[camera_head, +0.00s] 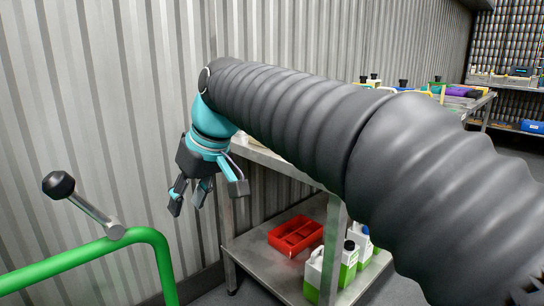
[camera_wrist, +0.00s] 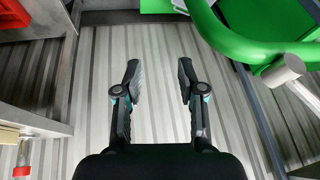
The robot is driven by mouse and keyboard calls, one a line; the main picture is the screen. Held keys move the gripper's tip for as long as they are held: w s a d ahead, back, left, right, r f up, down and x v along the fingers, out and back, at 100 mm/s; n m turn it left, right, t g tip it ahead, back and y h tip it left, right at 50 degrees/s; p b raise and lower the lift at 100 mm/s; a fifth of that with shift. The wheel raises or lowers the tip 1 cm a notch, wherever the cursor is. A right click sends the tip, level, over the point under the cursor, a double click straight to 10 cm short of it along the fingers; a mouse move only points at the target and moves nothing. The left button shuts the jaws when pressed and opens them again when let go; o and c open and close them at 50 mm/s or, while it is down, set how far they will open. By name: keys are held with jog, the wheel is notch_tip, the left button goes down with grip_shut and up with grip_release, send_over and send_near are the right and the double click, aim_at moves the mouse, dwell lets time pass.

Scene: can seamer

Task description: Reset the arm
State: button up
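My gripper (camera_head: 205,196) hangs at the end of my arm in the head view, fingers pointing down. It is in front of the corrugated wall, between a green rail and a metal shelf table. In the wrist view my gripper (camera_wrist: 158,75) shows two black fingers spread apart with nothing between them. Behind the fingers there is only the ribbed wall surface. My dark ribbed arm crosses the head view from the lower right to the upper left and hides much of the table top.
A green rail (camera_head: 85,260) with a black-knobbed lever (camera_head: 85,205) stands at the lower left. The metal table (camera_head: 262,255) holds a red tray (camera_head: 296,236) and white-green jugs (camera_head: 348,262) on its lower shelf. A green machine part (camera_wrist: 262,47) is at the wrist view's upper right.

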jog(key=s+d+f+m+t+h, duration=0.1)
jog(key=s+d+f+m, duration=0.2)
jog(key=d, duration=0.7)
jog(key=s+d+f+m+t+h, duration=0.1)
jog(key=s+d+f+m+h, duration=0.1)
jog(key=s+d+f, duration=0.5)
jog(key=s+d+f+m+t+h, duration=0.1)
jog(key=s+d+f+m, duration=0.4)
jog(key=d, duration=0.8)
notch_tip(320, 180, down, 3)
jog(key=shift+s+d+f+t+h, duration=0.1)
jog(key=shift+s+d+t+h, duration=0.2)
jog(key=shift+d+h, duration=0.1)
jog(key=shift+a, duration=0.2)
